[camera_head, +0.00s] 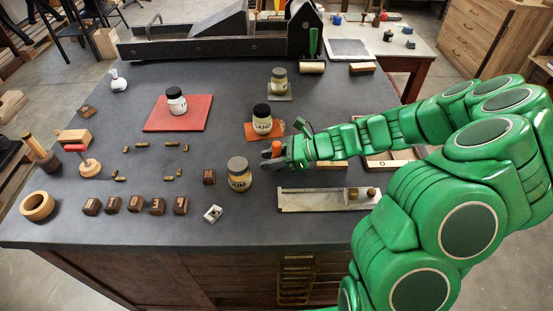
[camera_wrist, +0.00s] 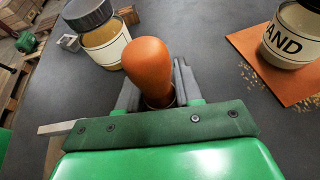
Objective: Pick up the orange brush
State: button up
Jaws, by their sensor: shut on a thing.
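The orange brush shows in the wrist view as a rounded orange handle (camera_wrist: 147,70) standing up between the jaws of my gripper (camera_wrist: 158,97). My gripper is shut on it. In the head view a small part of the orange brush (camera_head: 276,149) shows at the tip of my gripper (camera_head: 273,160), at the right-centre of the dark table. The brush's lower end is hidden by the jaws. I cannot tell whether it touches the table.
A gum jar (camera_head: 239,176) stands just left of my gripper. A sand jar (camera_head: 262,122) on an orange mat stands just behind it. A metal composing stick (camera_head: 310,201) lies in front. Several type blocks (camera_head: 135,203) lie at the left.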

jog(key=shift+r, duration=0.4)
jog(key=r, duration=0.3)
jog(key=shift+s+d+r, duration=0.1)
jog(key=shift+s, duration=0.2)
jog(key=s+d+r, duration=0.3)
jog(key=s+r, duration=0.6)
jog(key=s, duration=0.4)
jog(key=shift+d, duration=0.25)
